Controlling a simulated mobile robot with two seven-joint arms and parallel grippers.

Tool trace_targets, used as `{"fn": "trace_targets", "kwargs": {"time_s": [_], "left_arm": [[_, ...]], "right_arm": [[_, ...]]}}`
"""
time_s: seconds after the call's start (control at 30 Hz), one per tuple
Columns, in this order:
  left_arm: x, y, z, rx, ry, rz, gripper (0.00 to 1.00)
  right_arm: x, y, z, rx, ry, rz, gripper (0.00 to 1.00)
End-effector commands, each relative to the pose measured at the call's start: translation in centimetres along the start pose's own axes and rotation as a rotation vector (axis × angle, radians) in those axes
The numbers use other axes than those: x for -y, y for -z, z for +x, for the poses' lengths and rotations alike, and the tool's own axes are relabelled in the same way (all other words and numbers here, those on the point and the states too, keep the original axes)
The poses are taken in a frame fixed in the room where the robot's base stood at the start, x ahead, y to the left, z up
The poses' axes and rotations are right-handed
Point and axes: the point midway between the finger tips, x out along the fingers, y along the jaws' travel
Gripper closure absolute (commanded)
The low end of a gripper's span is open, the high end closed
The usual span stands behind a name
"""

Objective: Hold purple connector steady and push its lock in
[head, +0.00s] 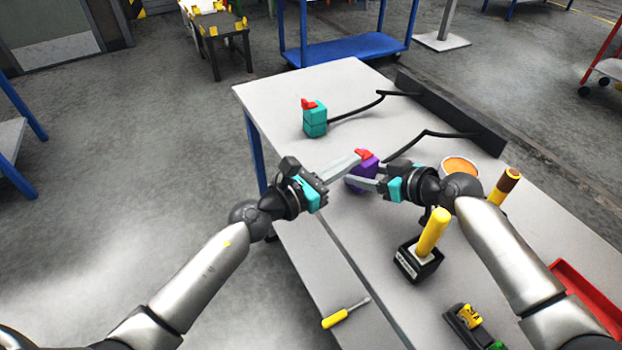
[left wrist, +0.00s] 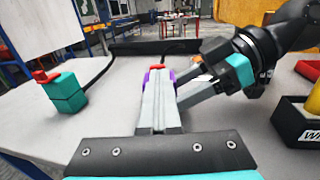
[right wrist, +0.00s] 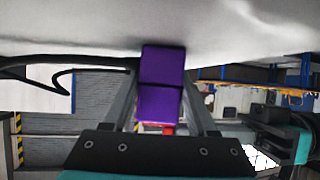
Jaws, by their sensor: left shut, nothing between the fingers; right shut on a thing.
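The purple connector (head: 363,175) stands on the table with a black cable behind it. Its red lock (head: 364,154) shows at its top. My right gripper (head: 352,182) is shut on the purple connector; in the right wrist view the connector (right wrist: 161,84) sits between the two fingers. My left gripper (head: 360,155) is shut and empty, its fingertips at the red lock. In the left wrist view the closed fingers (left wrist: 158,85) cover most of the connector, and only purple and red edges show. I cannot tell whether the fingertips touch the lock.
A teal connector (head: 315,121) with a red lock stands farther back on the table (head: 345,85). A dark rail (head: 450,112) runs along the far edge. Right of my right gripper are an orange-filled bowl (head: 460,166), a yellow-handled tool in a black holder (head: 418,262) and a red tray (head: 585,300).

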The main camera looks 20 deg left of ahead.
Motion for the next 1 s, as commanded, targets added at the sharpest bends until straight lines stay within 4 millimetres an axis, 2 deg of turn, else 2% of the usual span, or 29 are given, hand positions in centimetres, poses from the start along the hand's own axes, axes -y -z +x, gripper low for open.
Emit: {"fn": "trace_targets", "kwargs": {"time_s": [0.3,0.6,0.8,1.0], "left_arm": [[-0.1,-0.2,-5.8,0.004,-0.003,0.0,1.0],[-0.1,-0.4,-10.4,0.008,-0.005,0.0,1.0],[-0.1,-0.4,-12.0,0.009,-0.004,0.001,1.0],[-0.1,-0.5,-12.3,0.01,-0.003,0.003,1.0]], "right_arm": [[-0.3,0.0,-0.1,-0.002,-0.007,0.0,0.74],[-0.5,0.1,-0.1,-0.004,-0.011,0.0,0.74],[-0.5,0.1,-0.2,-0.004,-0.012,0.0,0.74],[-0.5,0.2,-0.2,-0.004,-0.012,0.0,0.74]]}}
